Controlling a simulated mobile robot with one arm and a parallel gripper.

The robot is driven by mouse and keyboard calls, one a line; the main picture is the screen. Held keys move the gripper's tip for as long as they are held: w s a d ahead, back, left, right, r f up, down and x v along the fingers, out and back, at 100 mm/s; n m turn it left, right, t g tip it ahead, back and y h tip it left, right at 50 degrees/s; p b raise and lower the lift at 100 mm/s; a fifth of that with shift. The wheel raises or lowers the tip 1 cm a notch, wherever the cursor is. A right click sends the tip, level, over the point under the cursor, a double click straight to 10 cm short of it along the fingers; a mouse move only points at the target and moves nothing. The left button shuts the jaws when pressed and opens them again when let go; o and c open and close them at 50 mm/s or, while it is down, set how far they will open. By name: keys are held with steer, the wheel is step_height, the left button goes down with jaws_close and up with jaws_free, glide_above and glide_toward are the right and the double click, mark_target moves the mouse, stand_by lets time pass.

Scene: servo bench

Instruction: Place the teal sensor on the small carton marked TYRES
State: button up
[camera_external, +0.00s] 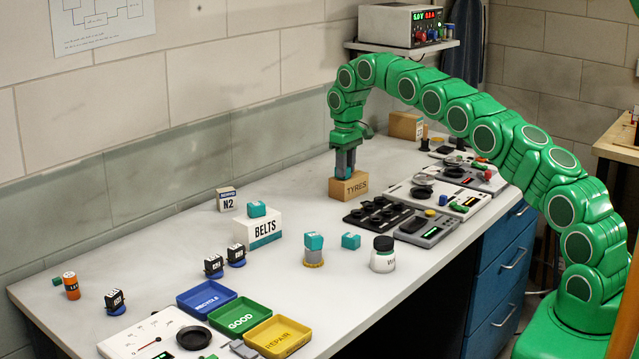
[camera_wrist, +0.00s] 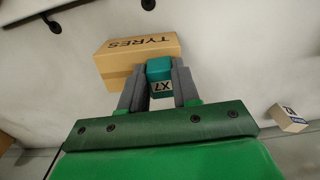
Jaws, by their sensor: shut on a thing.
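My gripper (camera_external: 345,174) is pointing down at the small TYRES carton (camera_external: 353,190), a brown box near the back of the bench. In the wrist view, my gripper (camera_wrist: 160,80) is shut on a teal sensor (camera_wrist: 159,68) with a white face marked X7. The sensor is at the top of the TYRES carton (camera_wrist: 125,60), toward one side of it in that view. I cannot tell whether the sensor touches the carton. In the external view my fingers mostly hide the held sensor.
Dark and white instrument panels (camera_external: 428,229) stand close right of the TYRES carton.

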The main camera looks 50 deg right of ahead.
steer(key=shift+f, duration=0.1)
steer(key=o, duration=1)
steer(key=shift+r, duration=3.9)
